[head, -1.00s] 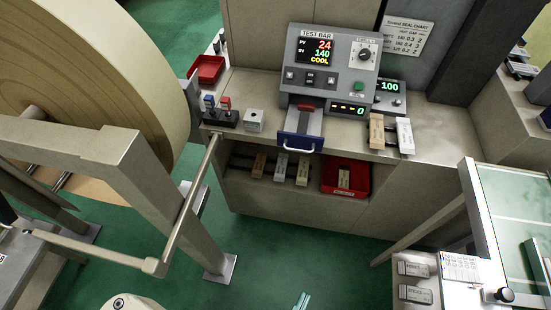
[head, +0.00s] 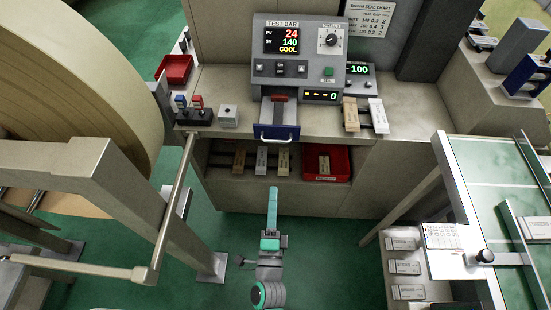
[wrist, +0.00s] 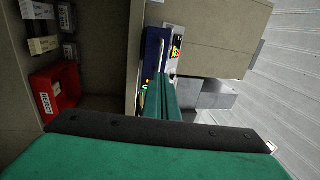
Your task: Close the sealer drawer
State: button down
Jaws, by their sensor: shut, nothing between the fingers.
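The grey TEST BAR sealer (head: 262,40) stands on the bench, with a lit display reading 24, 140 and COOL. Its drawer (head: 277,132) is pulled out at the front. The drawer has a blue front and a pale handle, and a red piece shows above it. My teal gripper (head: 273,190) is in front of and below the drawer in the head view, apart from it in the picture. Its fingers are together and empty. In the wrist view the closed fingers (wrist: 164,82) point toward the blue drawer front (wrist: 153,42); the exact gap there is unclear.
A shelf under the bench holds several bars and a red bin (head: 340,160). Switches (head: 194,112) and a small block (head: 229,115) stand left of the drawer; two bars (head: 351,115) lie right. A large roll (head: 70,90) and frame fill the left. Green floor is open before the bench.

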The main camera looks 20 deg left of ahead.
jog(key=x, duration=1.4)
jog(key=shift+w, duration=0.1)
